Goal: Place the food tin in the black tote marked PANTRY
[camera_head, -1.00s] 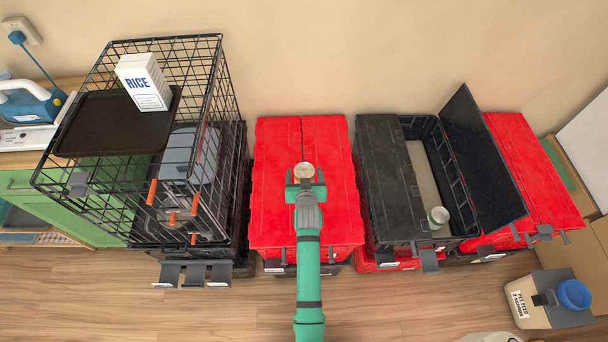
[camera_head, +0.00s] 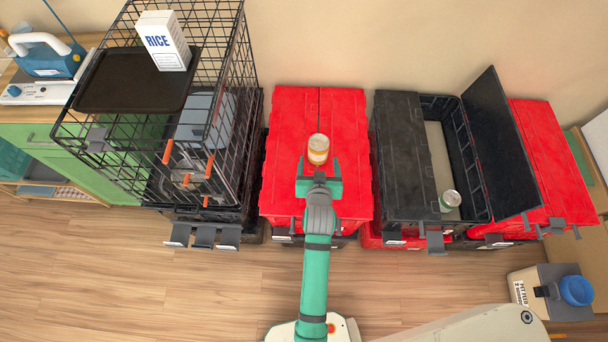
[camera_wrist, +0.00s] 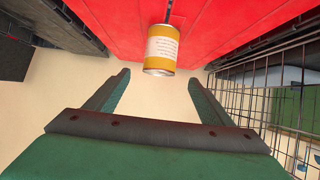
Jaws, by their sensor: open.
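The food tin (camera_head: 318,149), a small can with an orange-yellow and white label, stands upright on the closed red lid of the middle tote. It also shows in the wrist view (camera_wrist: 161,50), just beyond my fingertips. My gripper (camera_head: 318,172) is open and empty, its two fingers (camera_wrist: 160,78) apart and pointing toward the tin with a small gap. A black tote (camera_head: 409,185) stands to the right, its left lid flap shut and its right flap raised. Another can with a white and green label (camera_head: 450,200) is inside it. I cannot read its label as PANTRY.
A black wire crate (camera_head: 225,60) with a dark tray (camera_head: 120,85) and a RICE carton (camera_head: 163,40) stands left. The red tote (camera_head: 290,130) holds the tin's stand. Another red tote (camera_head: 550,160) is right of the raised flap. A pet feed container (camera_head: 535,290) is at lower right.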

